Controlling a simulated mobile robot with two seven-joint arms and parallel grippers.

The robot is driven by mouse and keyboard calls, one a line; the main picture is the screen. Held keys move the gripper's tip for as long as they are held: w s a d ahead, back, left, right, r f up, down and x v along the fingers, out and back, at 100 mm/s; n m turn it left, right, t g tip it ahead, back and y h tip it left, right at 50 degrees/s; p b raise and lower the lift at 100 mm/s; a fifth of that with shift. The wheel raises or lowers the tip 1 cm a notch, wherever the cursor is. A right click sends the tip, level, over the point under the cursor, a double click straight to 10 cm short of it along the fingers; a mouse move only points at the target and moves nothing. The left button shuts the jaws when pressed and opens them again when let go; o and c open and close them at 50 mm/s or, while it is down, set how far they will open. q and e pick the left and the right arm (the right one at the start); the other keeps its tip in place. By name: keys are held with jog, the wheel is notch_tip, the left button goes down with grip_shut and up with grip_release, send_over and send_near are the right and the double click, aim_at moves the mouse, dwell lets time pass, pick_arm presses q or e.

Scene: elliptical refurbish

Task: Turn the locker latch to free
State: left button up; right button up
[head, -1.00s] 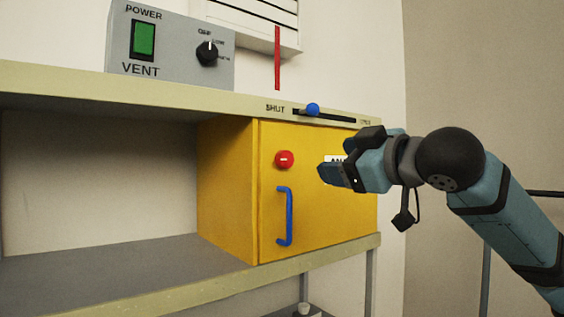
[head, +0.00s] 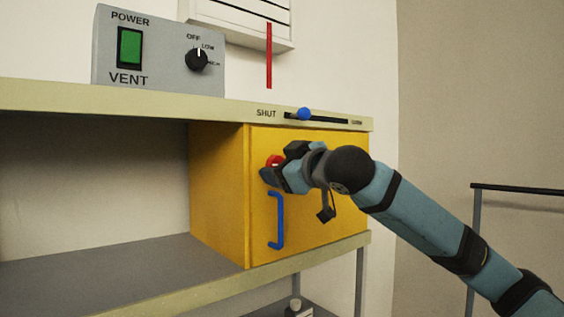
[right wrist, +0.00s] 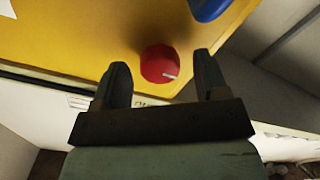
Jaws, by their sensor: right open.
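The yellow locker (head: 218,190) sits on the shelf. Its red round latch knob (head: 275,159) is on the front, above the blue handle (head: 277,222). My right gripper (head: 269,174) is open at the knob and partly hides it in the head view. In the right wrist view the red knob (right wrist: 160,64), with a pale mark on its face, lies between and slightly beyond the two open fingertips (right wrist: 161,68). I cannot tell whether either finger touches it. The blue handle also shows at the top of the right wrist view (right wrist: 208,8). My left gripper is out of view.
Above the locker, a blue slider knob (head: 304,114) sits near the SHUT end of its slot. A grey vent control box (head: 165,75) stands on the upper shelf. A red rod (head: 269,58) hangs from a louvred panel. The shelf left of the locker is open.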

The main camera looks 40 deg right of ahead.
jog(key=c, duration=0.9)
